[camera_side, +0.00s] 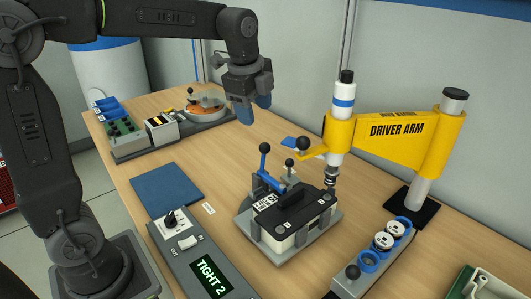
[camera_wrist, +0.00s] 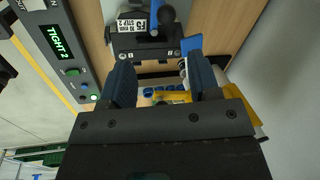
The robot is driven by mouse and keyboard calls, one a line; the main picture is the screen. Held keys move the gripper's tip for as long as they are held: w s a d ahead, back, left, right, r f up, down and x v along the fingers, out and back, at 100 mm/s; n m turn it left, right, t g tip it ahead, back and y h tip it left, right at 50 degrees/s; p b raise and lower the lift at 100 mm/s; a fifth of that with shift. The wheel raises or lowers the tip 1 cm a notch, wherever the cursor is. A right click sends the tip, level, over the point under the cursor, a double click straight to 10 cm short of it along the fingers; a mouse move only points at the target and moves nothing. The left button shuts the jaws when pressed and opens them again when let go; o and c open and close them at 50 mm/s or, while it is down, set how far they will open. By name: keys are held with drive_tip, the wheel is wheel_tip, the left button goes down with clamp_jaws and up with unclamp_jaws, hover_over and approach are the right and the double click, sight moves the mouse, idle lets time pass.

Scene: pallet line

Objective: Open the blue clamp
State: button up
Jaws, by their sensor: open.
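The blue clamp (camera_side: 266,166) is a blue lever with a black ball knob, standing up at the back left of a black and white block (camera_side: 293,213) in a grey fixture (camera_side: 262,243). In the wrist view the blue lever (camera_wrist: 155,14) shows at the top, partly cut off by the frame edge. My gripper (camera_side: 250,112) is in the air behind and above the fixture, well apart from the clamp. In the wrist view its two blue fingers (camera_wrist: 162,88) are spread with nothing held between them.
A yellow driver arm (camera_side: 390,140) reaches over the fixture's right side. A control box (camera_side: 190,256) reading TIGHT 2 stands at the front left, beside a blue mat (camera_side: 166,195). A tray with round parts (camera_side: 372,257) lies at the right. Other stations (camera_side: 150,131) stand at the back left.

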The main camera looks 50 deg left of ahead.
sight(266, 153)
drive_tip(key=shift+m, duration=0.5)
drive_tip(key=x, duration=1.4)
drive_tip(key=shift+w+a+f, duration=0.1)
drive_tip(key=shift+w+a, duration=0.05)
drive_tip(key=shift+w, duration=0.3)
drive_tip(key=shift+c, duration=0.5)
clamp_jaws()
